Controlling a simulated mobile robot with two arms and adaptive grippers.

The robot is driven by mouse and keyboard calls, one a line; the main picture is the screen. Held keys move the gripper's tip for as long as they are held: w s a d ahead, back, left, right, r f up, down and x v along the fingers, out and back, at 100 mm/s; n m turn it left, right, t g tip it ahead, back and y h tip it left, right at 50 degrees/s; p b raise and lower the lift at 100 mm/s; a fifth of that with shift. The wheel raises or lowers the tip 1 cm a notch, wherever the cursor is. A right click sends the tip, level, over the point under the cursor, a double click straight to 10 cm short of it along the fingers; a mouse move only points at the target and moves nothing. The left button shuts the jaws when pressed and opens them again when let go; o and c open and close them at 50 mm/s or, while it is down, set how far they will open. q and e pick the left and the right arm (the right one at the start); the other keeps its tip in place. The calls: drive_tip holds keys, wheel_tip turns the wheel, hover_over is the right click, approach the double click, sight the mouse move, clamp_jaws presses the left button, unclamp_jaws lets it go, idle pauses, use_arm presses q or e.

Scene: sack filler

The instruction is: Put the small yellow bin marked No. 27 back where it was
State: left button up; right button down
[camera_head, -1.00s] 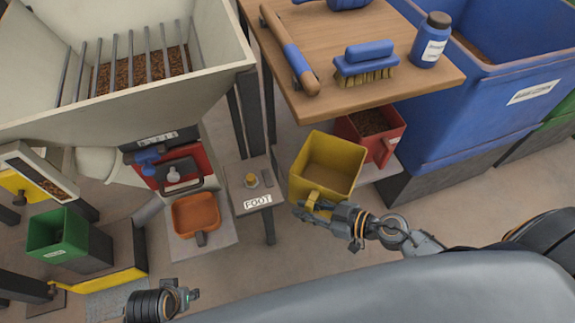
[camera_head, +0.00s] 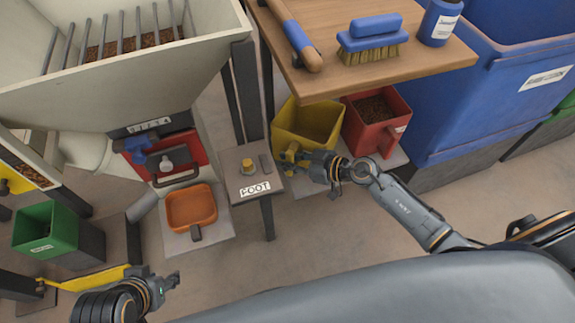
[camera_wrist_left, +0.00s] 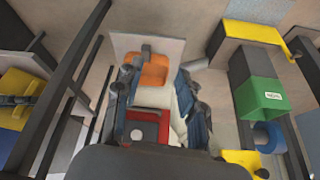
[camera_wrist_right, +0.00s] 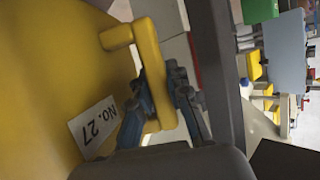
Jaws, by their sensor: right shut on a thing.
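The yellow bin (camera_head: 318,122) is under the wooden table, just left of the red bin, at the low pale shelf. Whether its base rests there is hidden. My right gripper (camera_head: 292,160) is shut on the bin's yellow handle, which also shows between the fingers (camera_wrist_right: 160,105) in the right wrist view. The bin looks empty inside. My left gripper (camera_head: 172,282) is open and empty at the lower left, away from the bin; its fingers stand apart in the left wrist view (camera_wrist_left: 158,92).
The red bin (camera_head: 384,138) with brown pellets stands right beside the yellow bin. The wooden table (camera_head: 400,62) overhangs both. An orange scoop (camera_head: 191,208) lies further left.

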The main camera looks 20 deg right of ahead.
drive_tip(key=shift+f, duration=0.25)
use_arm(q)
drive_tip(key=shift+w+d+r+t, duration=0.1)
drive_tip(key=shift+w+d+t, duration=0.15)
drive_tip(key=shift+w+t, duration=0.45)
drive_tip(key=shift+w, duration=0.15)
use_arm(e)
drive_tip(key=shift+f, duration=0.1)
drive_tip(key=c, duration=1.3)
unclamp_jaws()
use_arm(q)
drive_tip(key=shift+s+a+g+p, duration=0.3)
drive_tip(key=shift+s+g+p, duration=0.45)
drive_tip(key=shift+s, duration=0.2)
drive_tip(key=shift+s+a+g+p, duration=0.25)
drive_tip(key=shift+s+g+p, duration=0.45)
drive_tip(key=shift+s, duration=0.25)
use_arm(e)
drive_tip(key=shift+v, duration=6.05)
